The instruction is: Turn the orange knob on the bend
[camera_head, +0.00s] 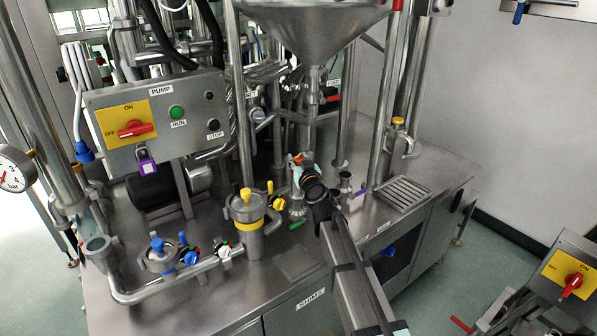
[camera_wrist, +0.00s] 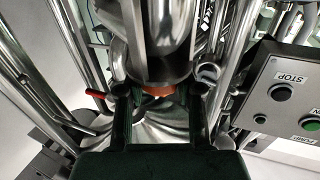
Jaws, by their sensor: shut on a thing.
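The orange knob (camera_head: 298,159) is mostly hidden behind my gripper in the head view, near the pipework under the steel funnel. In the wrist view it shows as an orange strip (camera_wrist: 160,88) between my two dark fingers. My gripper (camera_head: 302,172) reaches in from the front of the bench and is shut on the knob; in the wrist view its fingers (camera_wrist: 160,98) stand on either side of it. The bend itself is largely hidden by the gripper and the metal pipe in front. I cannot tell the knob's turn angle.
The steel funnel (camera_head: 315,25) hangs above my gripper. A yellow-topped canister (camera_head: 247,222) and small valves stand to the left, with the PUMP panel (camera_head: 158,122) behind. A slotted drain (camera_head: 403,193) lies to the right. Vertical pipes crowd the back.

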